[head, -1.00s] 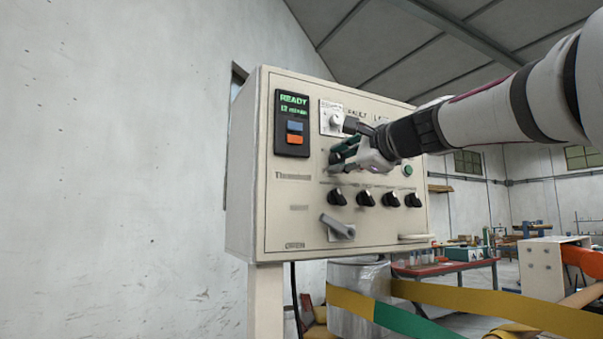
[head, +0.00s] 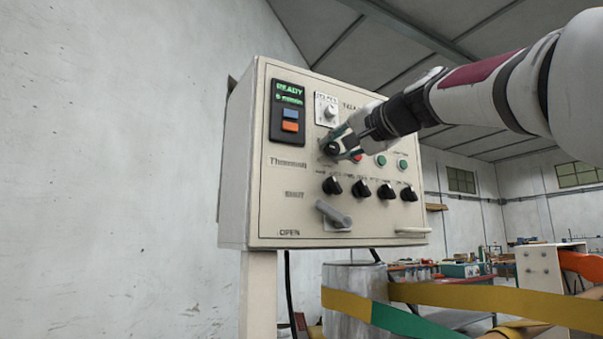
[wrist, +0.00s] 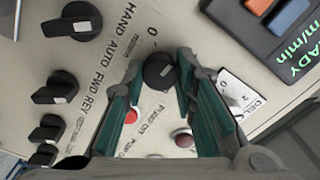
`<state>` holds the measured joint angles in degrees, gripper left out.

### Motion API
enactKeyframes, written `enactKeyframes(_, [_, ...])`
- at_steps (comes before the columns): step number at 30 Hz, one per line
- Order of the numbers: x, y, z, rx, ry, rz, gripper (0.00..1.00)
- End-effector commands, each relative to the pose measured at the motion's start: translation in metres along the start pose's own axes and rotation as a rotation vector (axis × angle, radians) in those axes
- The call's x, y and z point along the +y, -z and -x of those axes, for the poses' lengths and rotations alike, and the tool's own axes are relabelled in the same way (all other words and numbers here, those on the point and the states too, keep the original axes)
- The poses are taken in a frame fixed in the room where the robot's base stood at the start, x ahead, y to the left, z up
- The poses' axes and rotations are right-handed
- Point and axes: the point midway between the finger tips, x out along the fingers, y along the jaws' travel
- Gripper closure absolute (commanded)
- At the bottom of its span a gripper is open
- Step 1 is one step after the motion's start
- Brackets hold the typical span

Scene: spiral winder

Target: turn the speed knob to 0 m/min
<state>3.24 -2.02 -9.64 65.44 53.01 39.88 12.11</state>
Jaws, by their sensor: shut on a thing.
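The speed knob is a round black knob; it shows in the wrist view (wrist: 160,72) between the fingertips, beside a printed "0" and "m/min". In the head view the dark knob (head: 331,148) is partly covered by the fingers. My gripper (head: 342,147), with green finger pads, is shut on the knob; it also shows in the wrist view (wrist: 163,78). The knob's pointer is hard to make out. The display (head: 289,112) reads READY in green above a small m/min figure, which looks like a single digit.
Green and red buttons sit to the right, several black selector knobs (head: 359,187) below, and a grey lever (head: 334,215) lower down. A drum with yellow and green bands stands below right.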

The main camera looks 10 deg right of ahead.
Motion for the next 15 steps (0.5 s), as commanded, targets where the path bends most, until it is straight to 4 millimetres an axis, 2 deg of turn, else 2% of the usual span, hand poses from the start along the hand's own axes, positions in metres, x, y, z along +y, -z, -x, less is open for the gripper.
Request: enactKeyframes(15, [0.0020, -0.0022, -0.0015, -0.005, -0.001, 0.487, 1.00])
